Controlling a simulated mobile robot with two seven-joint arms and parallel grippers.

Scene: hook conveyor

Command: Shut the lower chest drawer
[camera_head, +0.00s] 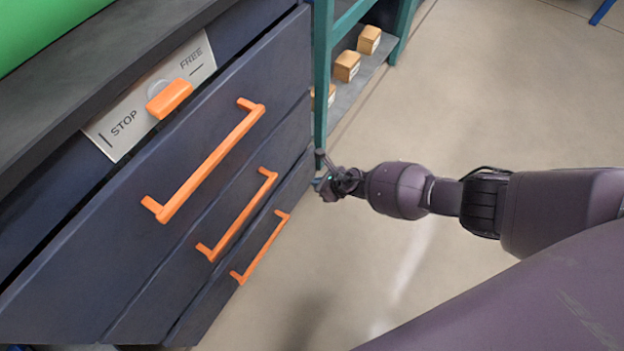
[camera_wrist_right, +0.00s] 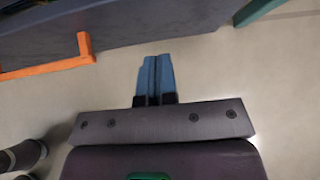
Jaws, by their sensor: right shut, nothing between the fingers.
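The dark navy chest fills the left of the head view, with its drawers stacked one above another. The lower drawer (camera_head: 292,208) is the bottommost front, with an orange handle (camera_head: 260,250); I see no clear gap around it, and its depth is hard to judge from above. My right gripper (camera_head: 326,188) is beside the right end of the lower drawer front. In the right wrist view its blue fingers (camera_wrist_right: 156,78) are together and empty, pointing at a dark front (camera_wrist_right: 170,22) with floor showing between. My left gripper is out of view.
Above are the middle drawer handle (camera_head: 238,217) and top drawer handle (camera_head: 208,163). An orange switch (camera_head: 169,98) sits on a STOP/FREE plate (camera_head: 118,130). A teal rack (camera_head: 322,75) with wooden blocks (camera_head: 347,66) stands behind. The floor (camera_head: 500,100) at right is clear.

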